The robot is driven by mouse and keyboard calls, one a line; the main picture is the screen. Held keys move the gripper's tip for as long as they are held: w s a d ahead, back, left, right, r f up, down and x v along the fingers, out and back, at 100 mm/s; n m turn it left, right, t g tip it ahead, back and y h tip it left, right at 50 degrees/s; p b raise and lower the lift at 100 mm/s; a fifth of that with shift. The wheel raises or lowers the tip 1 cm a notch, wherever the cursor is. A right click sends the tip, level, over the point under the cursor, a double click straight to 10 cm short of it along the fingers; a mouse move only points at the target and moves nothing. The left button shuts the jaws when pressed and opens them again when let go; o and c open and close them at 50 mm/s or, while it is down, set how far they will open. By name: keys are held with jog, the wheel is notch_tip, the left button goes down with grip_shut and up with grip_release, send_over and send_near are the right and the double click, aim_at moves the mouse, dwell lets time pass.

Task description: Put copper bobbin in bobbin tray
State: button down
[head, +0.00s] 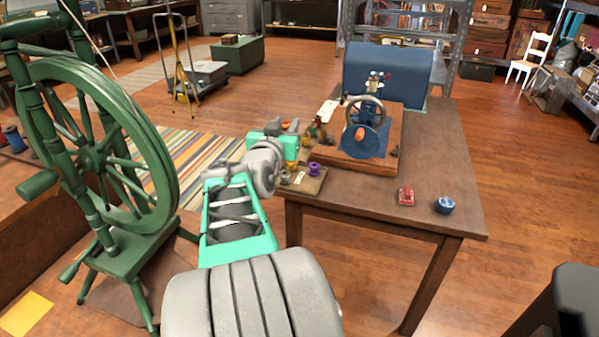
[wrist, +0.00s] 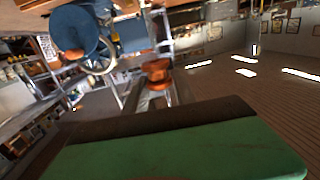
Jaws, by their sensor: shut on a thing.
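The copper bobbin (wrist: 156,72) is an orange-brown spool held between the grey fingers of my gripper (wrist: 154,88) in the wrist view. My gripper is shut on it. In the head view the gripper end is largely hidden behind my own wrist, so the held bobbin is hard to make out there. The bobbin tray (head: 316,187) is a small flat wooden tray at the table's near left corner. A purple bobbin (head: 314,169) stands on it. My wrist covers the tray's left side. My gripper is above and beyond the tray's left part.
The wooden table (head: 430,170) carries a hand-crank sewing machine (head: 364,128) on a wooden base behind the tray. A red item (head: 406,195) and a blue round tin (head: 445,205) lie on the right. A green spinning wheel (head: 95,160) stands left. The table's front middle is clear.

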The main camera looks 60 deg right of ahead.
jog(key=s+a+f, duration=0.2)
jog(key=s+a, duration=0.1)
jog(key=s, duration=0.1)
jog(key=m+g+b, duration=0.1)
jog(key=g+b, duration=0.1)
jog(key=b, duration=0.1)
send_over(306, 188)
jog(key=f, duration=1.4)
jog(key=shift+s+a+f, duration=0.25)
jog(key=shift+f, duration=0.1)
jog(key=shift+w+d+f, duration=0.1)
jog(key=shift+d+f, duration=0.1)
jog(key=shift+f, duration=0.05)
jog(key=shift+w+d+f+b, duration=0.1)
jog(key=shift+f+b, duration=0.35)
jog(key=shift+f, duration=1.15)
jog(key=shift+f, duration=0.1)
